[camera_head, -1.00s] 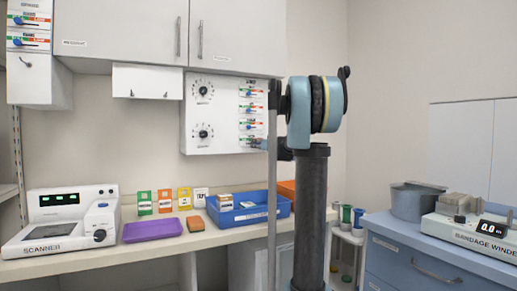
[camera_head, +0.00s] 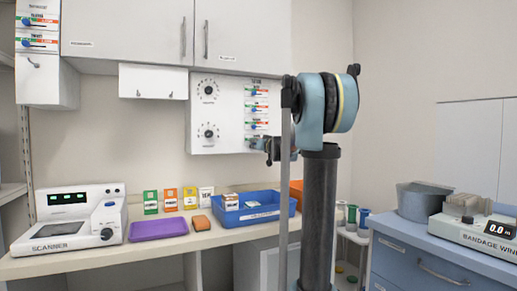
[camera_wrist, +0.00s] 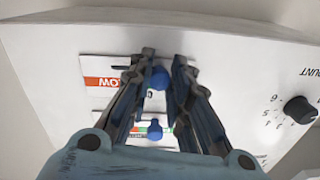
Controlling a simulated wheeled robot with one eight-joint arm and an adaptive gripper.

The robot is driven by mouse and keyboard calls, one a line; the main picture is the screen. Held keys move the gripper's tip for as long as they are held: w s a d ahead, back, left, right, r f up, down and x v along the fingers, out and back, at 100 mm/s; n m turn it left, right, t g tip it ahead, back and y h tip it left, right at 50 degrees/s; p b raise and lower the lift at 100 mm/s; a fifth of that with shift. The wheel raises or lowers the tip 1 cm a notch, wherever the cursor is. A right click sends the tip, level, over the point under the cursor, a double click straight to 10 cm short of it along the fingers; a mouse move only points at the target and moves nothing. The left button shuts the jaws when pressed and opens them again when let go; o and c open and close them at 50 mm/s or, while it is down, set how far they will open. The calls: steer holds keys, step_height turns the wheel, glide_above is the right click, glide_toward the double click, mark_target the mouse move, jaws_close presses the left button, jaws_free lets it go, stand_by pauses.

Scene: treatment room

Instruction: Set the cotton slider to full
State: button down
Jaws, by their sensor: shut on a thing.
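A white wall panel (camera_head: 204,136) carries a column of sliders with blue knobs and coloured strips, and its labels are too small to read. I cannot tell by name which slider is cotton. My gripper (camera_head: 272,150) is at the lower end of this column in the head view. In the wrist view my gripper (camera_wrist: 160,84) has its two fingers on either side of a blue slider knob (camera_wrist: 160,77) and is shut on it. Another blue slider knob (camera_wrist: 155,130) shows between the fingers, nearer the palm.
A black dial (camera_wrist: 299,110) sits beside the sliders. Below the panel, the counter holds a blue bin (camera_head: 245,215), a purple tray (camera_head: 159,229) and a scanner (camera_head: 68,218). A bandage winder (camera_head: 475,225) stands at right. White cabinets (camera_head: 125,30) hang above.

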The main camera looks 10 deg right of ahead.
steer(key=shift+a, duration=0.2)
steer(key=c, duration=1.5)
jaws_free()
steer(key=shift+o, duration=0.2)
steer(key=shift+s, duration=0.15)
steer(key=v, duration=1.1)
steer(key=shift+s+d, duration=0.2)
steer(key=shift+s, duration=0.15)
